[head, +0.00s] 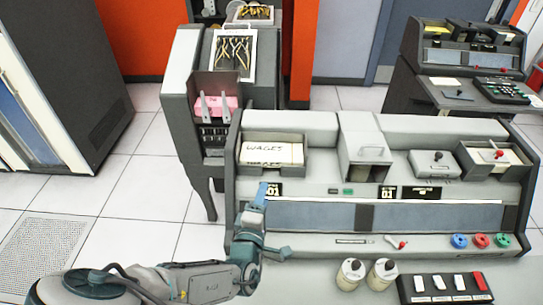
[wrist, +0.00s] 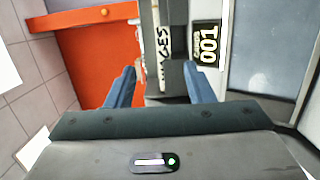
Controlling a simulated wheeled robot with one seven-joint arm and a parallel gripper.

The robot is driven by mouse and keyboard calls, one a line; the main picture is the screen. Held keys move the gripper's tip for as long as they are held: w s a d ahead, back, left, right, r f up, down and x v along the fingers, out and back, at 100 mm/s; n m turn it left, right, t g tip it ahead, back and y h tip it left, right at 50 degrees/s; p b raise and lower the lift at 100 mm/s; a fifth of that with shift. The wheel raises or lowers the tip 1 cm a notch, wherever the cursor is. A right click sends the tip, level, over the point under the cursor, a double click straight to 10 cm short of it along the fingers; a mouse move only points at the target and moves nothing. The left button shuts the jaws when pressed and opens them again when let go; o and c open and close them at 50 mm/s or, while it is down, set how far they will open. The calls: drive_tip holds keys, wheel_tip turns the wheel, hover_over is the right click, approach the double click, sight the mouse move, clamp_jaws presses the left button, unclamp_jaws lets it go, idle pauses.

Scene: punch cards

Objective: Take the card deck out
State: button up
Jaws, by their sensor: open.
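The card deck (head: 270,153) is a pale block marked "WAGES", lying in a grey tray (head: 245,162) at the machine's upper left. In the wrist view the deck (wrist: 163,40) shows as a narrow lettered strip beyond my fingers. My gripper (head: 273,222) is in front of the machine, below the tray and short of the deck. In the wrist view my gripper (wrist: 160,88) has its two blue fingers wide apart with nothing held between them. The deck's lower part is hidden in the tray.
A "001" counter (wrist: 206,45) sits close to one finger. A grey hopper (head: 365,155) stands right of the tray. A rack with a pink block (head: 215,105) is at the left. White knobs (head: 382,272) and a switch box (head: 445,288) are in front. Tiled floor lies left.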

drive_tip(key=p, duration=0.1)
approach(272, 165)
drive_tip(key=x, duration=0.4)
drive_tip(key=shift+w+d+r, duration=0.25)
drive_tip(key=shift+r, duration=0.1)
drive_tip(key=shift+f+p+x, duration=0.15)
drive_tip(key=shift+p+x, duration=0.25)
drive_tip(key=shift+x, duration=1.05)
drive_tip(key=shift+f+p+x, duration=0.2)
drive_tip(key=shift+p+x, duration=0.2)
drive_tip(key=shift+x, duration=1)
drive_tip(key=shift+a, duration=0.15)
clamp_jaws()
